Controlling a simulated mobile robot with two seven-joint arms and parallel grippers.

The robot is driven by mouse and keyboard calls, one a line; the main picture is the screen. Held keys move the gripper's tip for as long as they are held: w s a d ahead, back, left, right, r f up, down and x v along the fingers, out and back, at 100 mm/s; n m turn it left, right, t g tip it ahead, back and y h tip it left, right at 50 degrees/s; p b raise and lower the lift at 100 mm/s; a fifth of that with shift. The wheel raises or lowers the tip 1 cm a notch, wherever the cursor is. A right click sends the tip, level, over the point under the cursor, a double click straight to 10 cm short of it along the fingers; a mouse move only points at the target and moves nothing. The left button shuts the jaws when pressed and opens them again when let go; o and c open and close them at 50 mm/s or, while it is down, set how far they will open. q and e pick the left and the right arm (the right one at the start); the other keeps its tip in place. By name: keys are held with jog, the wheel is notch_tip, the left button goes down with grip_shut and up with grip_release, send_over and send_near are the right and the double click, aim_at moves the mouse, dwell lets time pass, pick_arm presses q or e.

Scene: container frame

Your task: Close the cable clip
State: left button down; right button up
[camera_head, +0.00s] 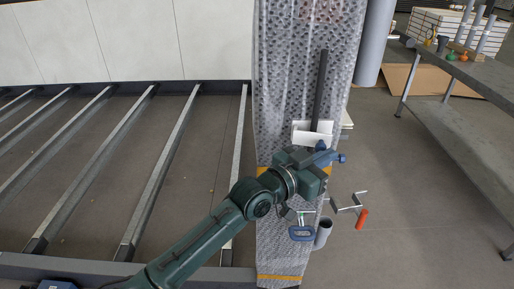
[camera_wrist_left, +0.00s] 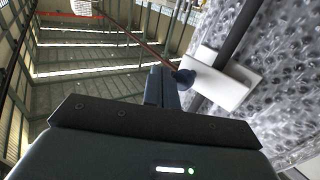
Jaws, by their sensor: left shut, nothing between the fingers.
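The white cable clip (camera_head: 311,137) sits on the bubble-wrapped column, around or against a dark cable (camera_head: 320,85) that runs along the column. My left gripper (camera_head: 332,157) is right beside the clip's lower edge, with its blue fingers shut and nothing between them. In the left wrist view the clip (camera_wrist_left: 232,88) shows as a white block with the cable (camera_wrist_left: 240,30) crossing it. The blue fingertips (camera_wrist_left: 182,78) are at the clip's left edge; I cannot tell whether they touch it. How far the clip's flap is closed is unclear. My right gripper is out of view.
The bubble-wrapped column (camera_head: 280,60) stands between a metal frame with slanted bars (camera_head: 150,170) and open floor. A blue-handled clamp (camera_head: 302,233) and an orange-handled clamp (camera_head: 361,218) are below the gripper. A grey workbench (camera_head: 460,120) stands at the right.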

pick_arm(q)
jog(key=shift+w+d, duration=0.4)
jog(key=shift+d, duration=0.2)
dwell(1.1)
dwell(0.6)
